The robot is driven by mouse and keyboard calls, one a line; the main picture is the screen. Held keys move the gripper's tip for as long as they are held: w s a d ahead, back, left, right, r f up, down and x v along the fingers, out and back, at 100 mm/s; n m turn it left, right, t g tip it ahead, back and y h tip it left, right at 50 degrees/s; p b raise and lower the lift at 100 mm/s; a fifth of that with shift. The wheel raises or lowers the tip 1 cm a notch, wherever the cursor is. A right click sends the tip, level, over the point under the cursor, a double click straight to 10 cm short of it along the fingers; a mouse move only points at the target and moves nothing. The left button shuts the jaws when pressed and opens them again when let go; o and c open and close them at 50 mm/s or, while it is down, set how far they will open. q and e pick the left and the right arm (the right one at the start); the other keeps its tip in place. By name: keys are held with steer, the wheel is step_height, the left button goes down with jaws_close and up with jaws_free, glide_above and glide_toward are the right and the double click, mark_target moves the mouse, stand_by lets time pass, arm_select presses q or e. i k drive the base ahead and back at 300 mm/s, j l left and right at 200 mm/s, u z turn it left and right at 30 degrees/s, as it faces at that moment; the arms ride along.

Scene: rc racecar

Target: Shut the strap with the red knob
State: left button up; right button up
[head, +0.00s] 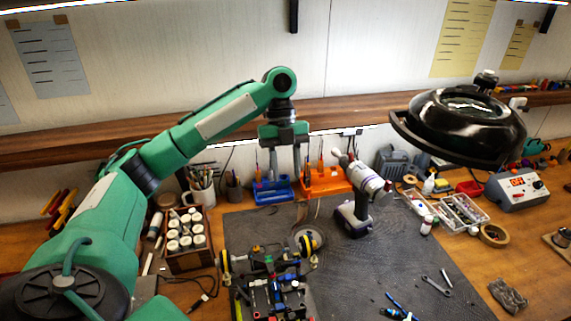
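The RC racecar (272,291) stands on the dark mat, low in the middle of the head view, with its front part cut off by the bottom edge. The strap itself is too small to make out. My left gripper (285,176) hangs fingers down beyond the car, in front of the back wall and well above and apart from the car. Its two fingers are spread with nothing visible between them. My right gripper is not in view.
A cordless drill (357,200) stands upright right of the car. A box of white-capped jars (187,240) is at left. A black magnifier lamp (460,125) overhangs the right side. Blue and orange tool holders (325,183) line the back. The mat (375,262) is mostly clear right of the car.

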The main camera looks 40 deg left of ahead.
mark_target(237, 296)
steer(key=k+l, duration=1.65)
